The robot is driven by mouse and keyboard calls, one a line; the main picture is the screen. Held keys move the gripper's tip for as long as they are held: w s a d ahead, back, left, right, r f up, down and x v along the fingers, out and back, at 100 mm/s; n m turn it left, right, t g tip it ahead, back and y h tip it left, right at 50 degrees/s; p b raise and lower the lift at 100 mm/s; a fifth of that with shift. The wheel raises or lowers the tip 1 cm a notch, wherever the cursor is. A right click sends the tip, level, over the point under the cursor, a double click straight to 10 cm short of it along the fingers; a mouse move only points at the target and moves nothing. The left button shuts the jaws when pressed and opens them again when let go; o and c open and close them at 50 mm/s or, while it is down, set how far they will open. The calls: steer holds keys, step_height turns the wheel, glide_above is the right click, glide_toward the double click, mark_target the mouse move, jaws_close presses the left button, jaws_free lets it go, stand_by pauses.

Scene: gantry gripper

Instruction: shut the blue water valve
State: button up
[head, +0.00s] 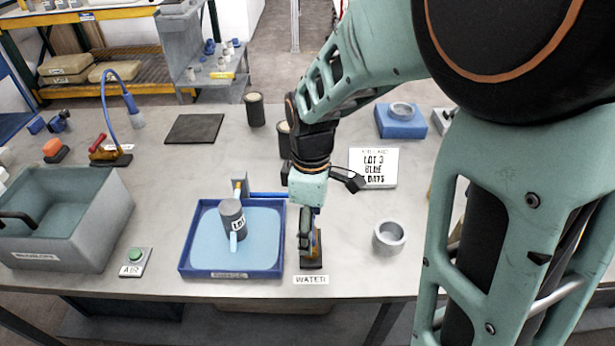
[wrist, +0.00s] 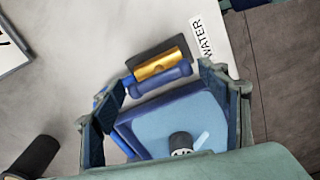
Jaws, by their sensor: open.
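The water valve has a brass body (wrist: 160,66) on a dark base and a blue handle (wrist: 162,79). In the wrist view the handle lies alongside the brass, roughly parallel to it. In the head view the brass body (head: 312,245) is partly hidden by my gripper (head: 308,222), which points down over it. My gripper is open and empty; in the wrist view its fingers (wrist: 163,80) stand at either side of the handle, and I cannot tell whether they touch it. The WATER label (head: 311,280) lies in front of the valve.
A blue tray (head: 184,258) with pale blue liquid stands left of the valve, a grey cylinder (head: 231,213) over it. A blue pipe (head: 267,195) runs behind. A grey bin (head: 75,243) and green AIR button (head: 135,256) are farther left; a metal ring (head: 390,244) is right.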

steer(key=shift+c, duration=0.5)
steer(key=c, duration=0.8)
steer(key=shift+o, duration=0.2)
steer(key=shift+m, duration=0.3)
steer(key=m, duration=0.3)
steer(key=shift+m, duration=0.3)
steer(key=m, duration=0.4)
steer(key=shift+m, duration=0.3)
steer(key=m, duration=0.4)
steer(key=shift+m, duration=0.3)
steer(key=shift+m+b, duration=0.35)
steer(key=shift+m, duration=1.85)
